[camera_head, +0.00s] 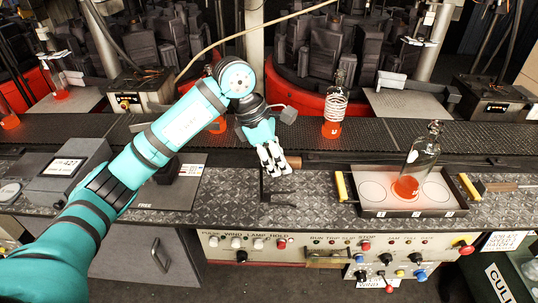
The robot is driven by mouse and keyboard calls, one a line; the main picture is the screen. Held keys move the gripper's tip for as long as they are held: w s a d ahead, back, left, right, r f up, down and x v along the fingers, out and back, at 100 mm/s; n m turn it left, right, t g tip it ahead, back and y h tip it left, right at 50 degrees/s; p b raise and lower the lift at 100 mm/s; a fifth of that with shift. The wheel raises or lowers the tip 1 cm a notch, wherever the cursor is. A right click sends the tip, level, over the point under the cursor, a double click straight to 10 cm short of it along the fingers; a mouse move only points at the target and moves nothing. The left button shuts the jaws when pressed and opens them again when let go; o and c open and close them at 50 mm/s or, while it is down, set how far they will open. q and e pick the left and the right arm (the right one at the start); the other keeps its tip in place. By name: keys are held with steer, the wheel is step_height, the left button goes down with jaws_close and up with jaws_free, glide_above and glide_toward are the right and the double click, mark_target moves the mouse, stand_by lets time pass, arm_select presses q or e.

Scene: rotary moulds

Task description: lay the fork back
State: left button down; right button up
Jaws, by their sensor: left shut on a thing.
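My left gripper (272,160) reaches in from the left and is shut over the bench's back edge, near the conveyor. It is shut on what appears to be the fork, whose brown handle (320,158) sticks out to the right of the fingers. The fingers hide part of it. A thin dark bent piece (279,204) with short arms shows just below the fingers, over the chequered bench (320,190). I cannot tell whether it is the fork's head or a separate rest. My right gripper is not in view.
A tray (370,212) with yellow handles holds a clear bottle with a red base (406,187). Another bottle (334,115) stands on the conveyor (385,135). A scale (68,178) is at left.

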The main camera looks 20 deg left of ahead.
arm_select(q)
steer(key=w+a+f+p, duration=0.2)
steer(key=w+a+f, duration=0.1)
steer(key=w+f, duration=0.1)
steer(key=shift+a+p, duration=0.15)
steer(key=shift+p, duration=0.25)
steer(key=shift+w, duration=0.1)
steer(key=shift+f, duration=0.25)
steer(key=c, duration=1.1)
jaws_free()
steer(key=shift+r, duration=0.1)
steer(key=shift+c, duration=0.2)
